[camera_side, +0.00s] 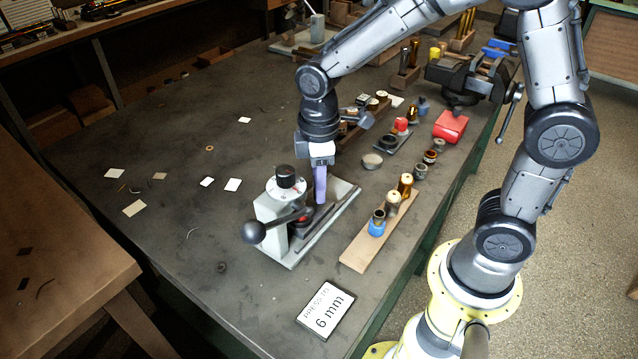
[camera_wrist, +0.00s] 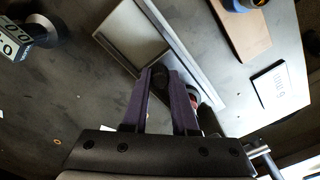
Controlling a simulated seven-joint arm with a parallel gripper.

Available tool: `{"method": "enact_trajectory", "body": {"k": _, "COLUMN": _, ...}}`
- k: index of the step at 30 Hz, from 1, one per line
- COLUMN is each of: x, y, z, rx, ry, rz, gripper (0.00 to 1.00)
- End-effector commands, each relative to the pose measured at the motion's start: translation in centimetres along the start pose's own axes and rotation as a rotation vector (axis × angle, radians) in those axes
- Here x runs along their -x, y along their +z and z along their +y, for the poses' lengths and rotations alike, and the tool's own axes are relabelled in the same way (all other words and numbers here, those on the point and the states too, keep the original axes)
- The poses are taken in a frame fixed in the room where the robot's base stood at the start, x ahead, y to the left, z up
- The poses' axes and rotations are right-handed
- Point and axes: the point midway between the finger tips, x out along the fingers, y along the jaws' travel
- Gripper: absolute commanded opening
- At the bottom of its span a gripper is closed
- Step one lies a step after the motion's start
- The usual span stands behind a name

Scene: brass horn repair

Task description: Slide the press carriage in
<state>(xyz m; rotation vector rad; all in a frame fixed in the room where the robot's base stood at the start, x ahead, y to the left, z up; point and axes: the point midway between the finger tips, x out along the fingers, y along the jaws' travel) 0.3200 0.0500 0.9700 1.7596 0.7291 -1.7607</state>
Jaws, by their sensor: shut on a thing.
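The press (camera_side: 270,212) is a pale grey block with a black top knob (camera_side: 286,172) and a lever ending in a black ball (camera_side: 253,232). Its grey base (camera_side: 343,198) with a rail extends to the right; the base and rail also show in the wrist view (camera_wrist: 186,55). My gripper (camera_side: 320,200) points down over the base, close to the right side of the press. In the wrist view its purple fingers (camera_wrist: 160,78) are shut on a dark knob (camera_wrist: 160,74) at the rail. The fingers hide most of the carriage. A red part (camera_side: 303,219) sits at the press.
A wooden strip (camera_side: 352,258) with several small parts stands right of the press. A "6 mm" sign (camera_side: 325,308) lies in front. A red box (camera_side: 450,126) and a vise (camera_side: 463,78) are farther back. The table's left side is mostly clear, with scattered paper scraps.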

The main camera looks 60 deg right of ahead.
Motion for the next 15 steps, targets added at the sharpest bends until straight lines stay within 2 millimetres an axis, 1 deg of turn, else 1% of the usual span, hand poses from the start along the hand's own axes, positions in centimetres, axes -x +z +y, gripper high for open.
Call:
{"method": "enact_trajectory", "body": {"k": 4, "x": 0.1, "y": -0.4, "z": -0.3, "rx": 0.002, "ry": 0.002, "rz": 0.002, "gripper": 0.0}}
{"method": "enact_trajectory", "body": {"k": 10, "x": 0.1, "y": -2.2, "z": -2.1, "rx": 0.005, "ry": 0.001, "rz": 0.002, "gripper": 0.0}}
{"method": "enact_trajectory", "body": {"k": 15, "x": 0.1, "y": -2.6, "z": -2.5, "rx": 0.0, "ry": 0.0, "rz": 0.005, "gripper": 0.0}}
